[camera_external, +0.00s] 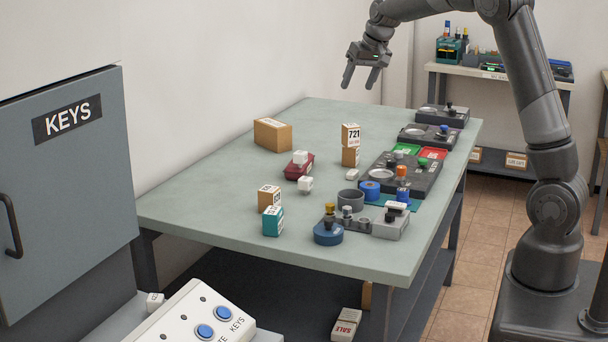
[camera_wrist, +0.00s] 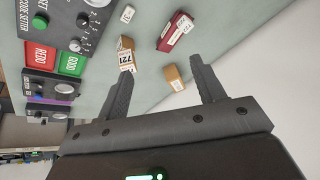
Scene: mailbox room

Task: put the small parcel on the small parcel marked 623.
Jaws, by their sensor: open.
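A small brown parcel marked 721 (camera_external: 351,134) appears to stand on another small brown parcel (camera_external: 350,156) at mid-table. The 721 parcel (camera_wrist: 126,62) also shows in the wrist view, near the left finger. I cannot read 623 on any parcel. My gripper (camera_external: 359,84) is open and empty, high above the far part of the table. In the wrist view its fingers (camera_wrist: 160,76) are spread wide.
A larger brown parcel (camera_external: 272,135) stands by the wall. A dark red item (camera_external: 299,166) with a white block on it and a teal box (camera_external: 272,221) share the table. Dark devices (camera_external: 400,175) line the right edge. Bare tabletop (camera_external: 215,195) shows at left.

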